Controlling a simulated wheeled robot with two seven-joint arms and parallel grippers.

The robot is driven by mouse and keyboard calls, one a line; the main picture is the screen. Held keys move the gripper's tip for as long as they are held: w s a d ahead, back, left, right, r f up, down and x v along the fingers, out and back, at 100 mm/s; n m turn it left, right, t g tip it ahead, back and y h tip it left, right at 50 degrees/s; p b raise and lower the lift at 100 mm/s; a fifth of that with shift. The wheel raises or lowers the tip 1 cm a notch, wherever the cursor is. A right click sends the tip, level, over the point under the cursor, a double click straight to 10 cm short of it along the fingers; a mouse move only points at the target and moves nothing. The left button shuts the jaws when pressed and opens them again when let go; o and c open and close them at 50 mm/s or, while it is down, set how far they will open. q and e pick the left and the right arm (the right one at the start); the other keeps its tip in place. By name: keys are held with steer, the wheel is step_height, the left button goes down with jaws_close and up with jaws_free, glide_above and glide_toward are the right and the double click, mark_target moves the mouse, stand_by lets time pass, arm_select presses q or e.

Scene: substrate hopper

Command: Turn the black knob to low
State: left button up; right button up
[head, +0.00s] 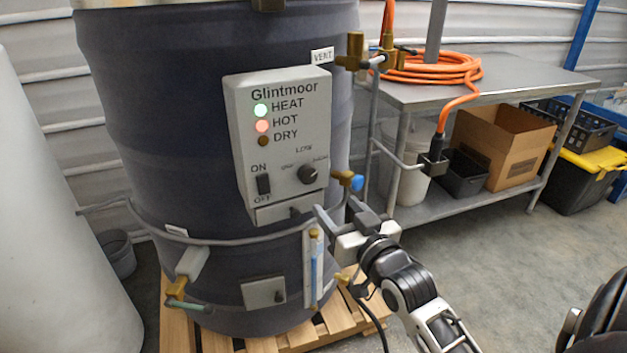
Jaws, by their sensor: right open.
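The black knob (308,174) is on the lower right of a grey control panel (240,140) fixed to a large dark drum (150,130). Labels ring the knob, with LOW above it; the others are too small to read surely, and I cannot tell where the knob points. The HEAT and HOT lights are lit and the DRY light is dark. A black ON/OFF switch (264,184) sits left of the knob. My right gripper (335,211) is open and empty, below and right of the knob, apart from it. My left gripper is not in view.
A brass valve with a blue handle (357,182) sticks out right of the panel, close above my right gripper. A sight tube (314,265) stands below. A metal table (520,82) with an orange hose (430,68) is at right. The drum stands on a wooden pallet (207,342).

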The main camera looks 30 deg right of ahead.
mark_target(310, 176)
steer(key=w, duration=0.3)
steer(key=w+d, duration=0.1)
steer(key=w, duration=0.7)
steer(key=shift+w+d, duration=0.25)
steer(key=c, duration=1)
